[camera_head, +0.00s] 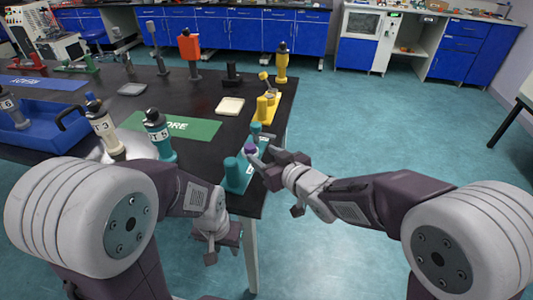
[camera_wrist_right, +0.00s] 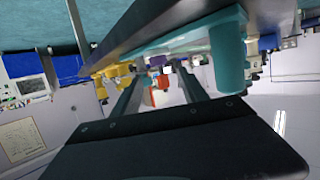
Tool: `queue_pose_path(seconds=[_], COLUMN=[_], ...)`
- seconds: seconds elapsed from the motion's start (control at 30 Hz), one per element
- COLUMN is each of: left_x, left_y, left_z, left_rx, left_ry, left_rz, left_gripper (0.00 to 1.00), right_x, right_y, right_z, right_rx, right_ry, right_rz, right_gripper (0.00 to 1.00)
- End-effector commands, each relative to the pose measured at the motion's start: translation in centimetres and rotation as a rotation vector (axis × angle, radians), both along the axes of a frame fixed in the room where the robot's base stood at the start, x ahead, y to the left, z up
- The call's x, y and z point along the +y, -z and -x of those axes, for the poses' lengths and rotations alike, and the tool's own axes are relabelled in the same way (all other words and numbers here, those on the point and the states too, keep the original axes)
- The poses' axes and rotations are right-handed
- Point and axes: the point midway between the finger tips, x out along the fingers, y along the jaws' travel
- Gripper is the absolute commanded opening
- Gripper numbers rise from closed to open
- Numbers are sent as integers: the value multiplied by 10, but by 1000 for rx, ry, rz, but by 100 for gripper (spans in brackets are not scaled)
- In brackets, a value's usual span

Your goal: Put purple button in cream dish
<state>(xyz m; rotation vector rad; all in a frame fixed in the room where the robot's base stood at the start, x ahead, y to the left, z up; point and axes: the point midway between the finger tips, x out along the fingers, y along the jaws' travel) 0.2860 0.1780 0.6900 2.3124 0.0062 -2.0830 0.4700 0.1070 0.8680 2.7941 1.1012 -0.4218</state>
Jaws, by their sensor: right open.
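The small purple button (camera_head: 250,149) sits on the teal holder (camera_head: 237,175) at the table's right edge. It also shows in the right wrist view (camera_wrist_right: 157,61), beyond my fingers. The cream dish (camera_head: 230,106) is a flat, square tray farther back on the black table and looks empty. My right gripper (camera_head: 262,152) is open at the button, from the right; I cannot tell whether it touches. In the wrist view its two fingers (camera_wrist_right: 160,80) stand apart with nothing clearly between them. My left gripper (camera_head: 222,250) hangs low by the table's front edge; its jaw state is unclear.
A yellow holder (camera_head: 267,108) stands behind the teal one along the right edge. Orange (camera_head: 190,50) and yellow (camera_head: 281,65) items stand at the back.

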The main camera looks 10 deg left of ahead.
Motion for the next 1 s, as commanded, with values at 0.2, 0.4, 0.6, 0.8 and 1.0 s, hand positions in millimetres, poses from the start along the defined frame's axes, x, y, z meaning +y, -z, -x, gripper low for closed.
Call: queue_pose_path(seconds=[0.2,0.4,0.6,0.8,1.0], left_x=[0,0,0,0,0], left_y=[-4,-3,-3,-3,-4], left_z=[0,0,0,0,0], left_rx=[0,0,0,0,0], left_ry=[0,0,0,0,0], left_rz=[0,0,0,0,0], left_gripper=[36,36,36,36,36], right_x=[-11,-11,-42,-198,-279], right_y=[-5,-4,16,115,169], right_z=[11,11,4,38,151], right_rx=[-1,-1,64,500,989], right_ry=[0,0,83,453,649], right_rz=[0,1,59,306,402], right_gripper=[51,51,51,51,51])
